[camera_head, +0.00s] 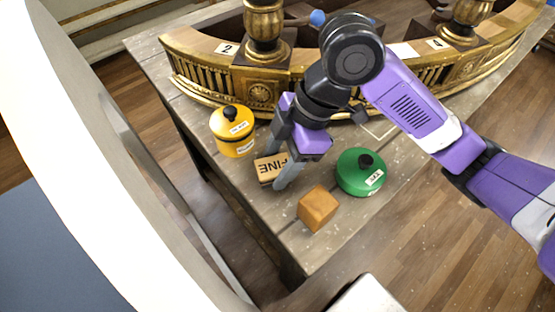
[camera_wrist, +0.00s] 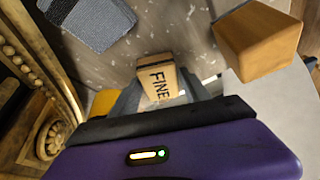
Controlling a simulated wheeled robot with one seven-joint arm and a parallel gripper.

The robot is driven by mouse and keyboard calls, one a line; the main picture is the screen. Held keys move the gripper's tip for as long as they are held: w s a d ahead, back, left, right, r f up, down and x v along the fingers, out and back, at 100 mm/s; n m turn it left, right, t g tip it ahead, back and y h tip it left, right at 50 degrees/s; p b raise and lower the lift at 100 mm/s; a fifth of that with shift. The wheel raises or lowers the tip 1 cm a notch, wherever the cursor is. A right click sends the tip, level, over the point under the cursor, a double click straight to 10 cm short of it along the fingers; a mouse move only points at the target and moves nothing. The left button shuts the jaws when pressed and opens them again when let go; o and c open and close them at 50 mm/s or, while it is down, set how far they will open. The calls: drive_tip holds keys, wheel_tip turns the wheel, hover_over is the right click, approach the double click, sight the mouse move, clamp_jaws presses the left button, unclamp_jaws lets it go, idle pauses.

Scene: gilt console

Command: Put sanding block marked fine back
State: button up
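The sanding block marked FINE (camera_head: 266,170) is a small tan block lying on the grey table between the yellow jar and the orange-brown cube. Its lettered face is up. My gripper (camera_head: 281,170) points down over the block, with one finger hiding its right end in the head view. In the wrist view, the FINE block (camera_wrist: 157,82) sits between the fingers of my gripper (camera_wrist: 162,85). A narrow gap seems to show on the block's right side, so the fingers look open around it. The gilt console (camera_head: 205,65) curves along the back, with number labels 2 and 4.
A yellow lidded jar (camera_head: 232,133) stands left of my gripper. A green lidded jar (camera_head: 360,172) stands to the right. The orange-brown cube (camera_head: 318,208) lies near the front edge. A grey-topped block (camera_wrist: 95,20) shows near the console in the wrist view.

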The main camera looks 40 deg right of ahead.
drive_tip(key=shift+o, duration=0.7)
drive_tip(key=shift+d+r, duration=0.1)
drive_tip(key=shift+r, duration=0.4)
drive_tip(key=p+v, duration=0.2)
drive_tip(key=v, duration=0.9)
drive_tip(key=shift+d, duration=0.2)
drive_tip(key=shift+s+r, duration=0.1)
